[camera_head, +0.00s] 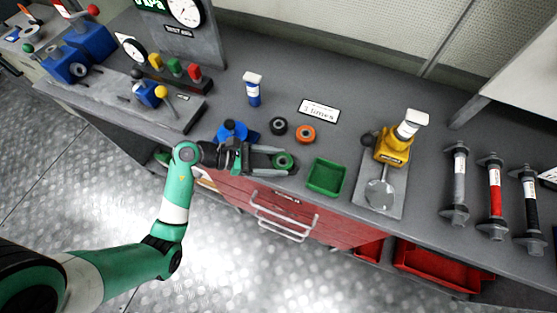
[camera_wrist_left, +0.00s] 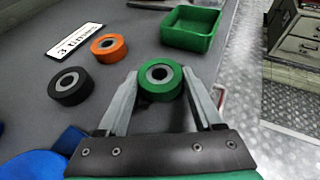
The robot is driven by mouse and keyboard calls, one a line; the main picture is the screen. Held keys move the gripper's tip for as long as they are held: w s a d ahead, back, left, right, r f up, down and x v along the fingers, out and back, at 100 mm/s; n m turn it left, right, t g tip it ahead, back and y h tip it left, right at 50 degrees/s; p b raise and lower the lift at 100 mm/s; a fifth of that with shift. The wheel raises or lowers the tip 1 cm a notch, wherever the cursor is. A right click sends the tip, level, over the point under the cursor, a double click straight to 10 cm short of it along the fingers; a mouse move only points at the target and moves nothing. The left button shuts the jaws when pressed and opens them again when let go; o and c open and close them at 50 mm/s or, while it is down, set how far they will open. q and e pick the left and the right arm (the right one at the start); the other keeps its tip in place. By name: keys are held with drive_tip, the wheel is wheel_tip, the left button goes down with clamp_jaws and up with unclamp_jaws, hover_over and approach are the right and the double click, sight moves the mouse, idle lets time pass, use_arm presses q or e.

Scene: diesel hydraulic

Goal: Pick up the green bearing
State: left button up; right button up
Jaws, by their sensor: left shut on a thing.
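The green bearing (camera_head: 283,161) is a short green ring with a grey metal centre. In the left wrist view the green bearing (camera_wrist_left: 160,78) sits between the fingertips of my left gripper (camera_wrist_left: 163,84), touched from both sides. In the head view my left gripper (camera_head: 284,161) comes in from the left over the front part of the bench and is shut on the bearing. I cannot tell whether the bearing is lifted off the bench. My right gripper is not in view.
An orange bearing (camera_head: 305,134) and a black bearing (camera_head: 279,126) lie behind. A green tray (camera_head: 326,177) stands just right of the gripper. A yellow device (camera_head: 392,150) stands farther right, a blue object (camera_head: 232,131) behind the gripper. The bench's front edge is close.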

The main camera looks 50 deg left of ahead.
sight(276, 162)
use_arm(q)
wheel_tip(276, 162, up, 4)
drive_tip(key=shift+f, duration=0.25)
drive_tip(key=s+d+r+p, duration=0.1)
drive_tip(key=s+r+p, duration=0.1)
drive_tip(key=s+r, duration=0.2)
drive_tip(key=s+d+r+p, duration=0.1)
drive_tip(key=s+r+p, duration=0.1)
drive_tip(key=s+r, duration=0.3)
drive_tip(key=s, duration=0.4)
drive_tip(key=shift+s+d+r, duration=0.15)
drive_tip(key=shift+s+r, duration=0.05)
drive_tip(key=shift+s, duration=0.2)
